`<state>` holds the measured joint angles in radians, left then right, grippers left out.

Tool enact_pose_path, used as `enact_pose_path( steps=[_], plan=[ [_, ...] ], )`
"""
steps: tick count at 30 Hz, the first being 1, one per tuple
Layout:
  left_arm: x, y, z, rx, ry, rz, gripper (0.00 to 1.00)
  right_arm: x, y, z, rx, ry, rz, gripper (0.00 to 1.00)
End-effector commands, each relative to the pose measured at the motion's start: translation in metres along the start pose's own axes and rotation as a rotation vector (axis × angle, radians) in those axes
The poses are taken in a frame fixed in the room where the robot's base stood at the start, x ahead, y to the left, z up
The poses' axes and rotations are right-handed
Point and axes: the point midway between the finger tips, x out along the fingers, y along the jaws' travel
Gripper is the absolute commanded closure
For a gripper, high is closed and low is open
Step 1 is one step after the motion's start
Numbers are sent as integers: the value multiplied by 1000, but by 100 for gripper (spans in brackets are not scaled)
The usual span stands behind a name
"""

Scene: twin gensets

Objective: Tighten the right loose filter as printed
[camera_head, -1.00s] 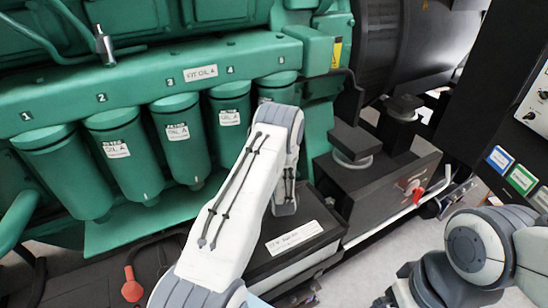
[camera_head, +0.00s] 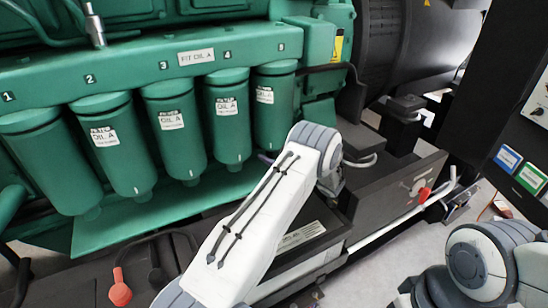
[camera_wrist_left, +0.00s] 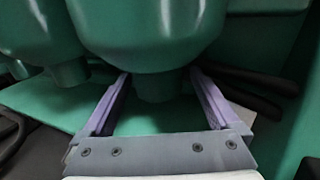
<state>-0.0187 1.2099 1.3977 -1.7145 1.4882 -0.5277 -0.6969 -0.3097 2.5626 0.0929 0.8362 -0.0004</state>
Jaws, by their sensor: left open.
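Several green filters hang in a row under a green rail (camera_head: 190,62) numbered 1 to 5 in the head view. Filter 5 (camera_head: 273,112) is at the right end, beside filter 4 (camera_head: 230,130). Which filters are loose cannot be told. My left gripper (camera_wrist_left: 160,76) is open in the left wrist view. Its purple fingers stand either side of the bottom nub of a filter (camera_wrist_left: 150,30), apparently filter 5; contact cannot be told. In the head view my wrist hides most of this gripper. My right arm shows at lower right, its gripper out of view.
A green ledge (camera_head: 150,212) runs below the filters. A black box with a red knob (camera_head: 424,195) stands to the right. A red-ended cable (camera_head: 120,290) lies at lower left. A dark panel with coloured labels (camera_head: 530,177) is at far right.

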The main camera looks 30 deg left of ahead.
Motion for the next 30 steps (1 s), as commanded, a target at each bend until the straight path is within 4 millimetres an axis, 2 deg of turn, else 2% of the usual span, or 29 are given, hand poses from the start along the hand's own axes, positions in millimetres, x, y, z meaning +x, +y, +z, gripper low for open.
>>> enact_pose_path(
  steps=[1,9,21,30],
  plan=[
    [0,2,9,7,2,-34,5,-15,-1,-2,0,3,0,1],
    [1,3,7,7,3,-274,5,-35,-3,-3,0,3,0,1],
    [2,3,5,1,4,-629,5,-44,-3,-3,0,3,0,1],
    [1,1,7,-1,2,-735,5,-44,-3,-3,0,3,0,1]
  ],
)
